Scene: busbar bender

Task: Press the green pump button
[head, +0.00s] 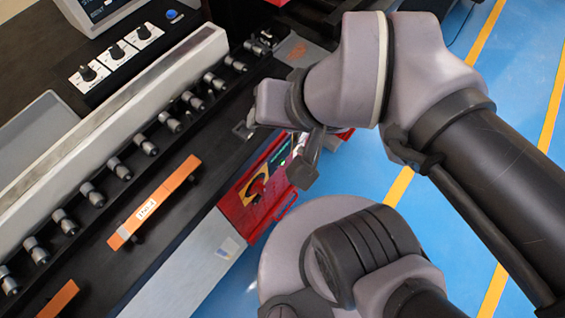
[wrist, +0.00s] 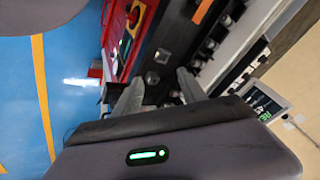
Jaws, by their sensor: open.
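A red control box (head: 245,200) is fixed to the side of the machine, with a red knob on a yellow plate (head: 257,188). A small green mark (head: 285,161) shows farther along it, partly behind my arm; I cannot tell whether it is the pump button. In the wrist view the red box (wrist: 112,45) is at the top, with the red knob (wrist: 134,17) on it. My gripper (wrist: 158,88) is open and empty, its two fingers spread over the dark machine bed. It is apart from the red box. No green button shows clearly.
The dark machine bed (head: 60,265) carries a row of grey pins along a pale rail (head: 110,115) and an orange bar (head: 153,203). Rotary switches (head: 117,51), a blue button (head: 171,15) and a screen stand behind. The blue floor (head: 450,215) at right is clear.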

